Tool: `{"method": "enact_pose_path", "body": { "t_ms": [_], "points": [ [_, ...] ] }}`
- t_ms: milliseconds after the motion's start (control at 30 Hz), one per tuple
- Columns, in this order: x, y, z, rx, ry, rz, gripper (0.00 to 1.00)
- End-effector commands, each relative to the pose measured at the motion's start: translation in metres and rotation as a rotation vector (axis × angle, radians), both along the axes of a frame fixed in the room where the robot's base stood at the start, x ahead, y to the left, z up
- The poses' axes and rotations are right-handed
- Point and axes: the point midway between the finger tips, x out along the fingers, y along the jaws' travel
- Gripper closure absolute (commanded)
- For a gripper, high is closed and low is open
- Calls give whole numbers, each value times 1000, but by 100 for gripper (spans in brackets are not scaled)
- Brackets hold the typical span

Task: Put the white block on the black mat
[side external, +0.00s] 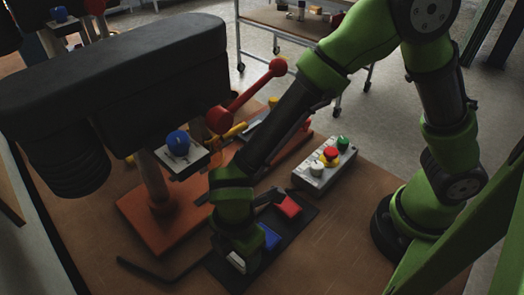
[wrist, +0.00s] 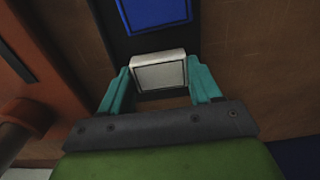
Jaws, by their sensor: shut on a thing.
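The white block (wrist: 158,72) sits between the two teal fingers of my gripper (wrist: 160,84) in the wrist view. The fingers are shut on its left and right sides. In the side view, the white block (side external: 236,263) shows partly below my gripper (side external: 240,258), over the near left end of the black mat (side external: 294,227). The mat (wrist: 182,41) also shows just beyond the block in the wrist view. I cannot tell whether the block touches the mat. A blue block (side external: 268,237) and a red block (side external: 287,206) are on the mat, farther along it.
A grey box with coloured buttons (side external: 322,170) stands right of the mat. An orange-brown base (side external: 150,218) with a post stands to the left. A red-ended lever (side external: 248,94) rises behind my arm. A thin dark bent bar (side external: 150,276) lies at the front left.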

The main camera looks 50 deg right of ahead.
Motion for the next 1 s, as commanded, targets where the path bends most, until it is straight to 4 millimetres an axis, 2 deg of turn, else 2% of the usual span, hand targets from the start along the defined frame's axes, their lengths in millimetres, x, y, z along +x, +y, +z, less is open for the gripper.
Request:
{"method": "enact_pose_path", "body": {
  "t_ms": [400, 433, 567, 867, 1000],
  "points": [
    [0, 0, -6, 0, -1, -1, 71],
    [0, 0, -5, 1, -1, -1, 32],
    [0, 0, -5, 0, -1, -1, 12],
    [0, 0, -4, 1, -1, -1, 11],
    [2, 1, 9, 4, -4, -2, 11]
  ]
}}
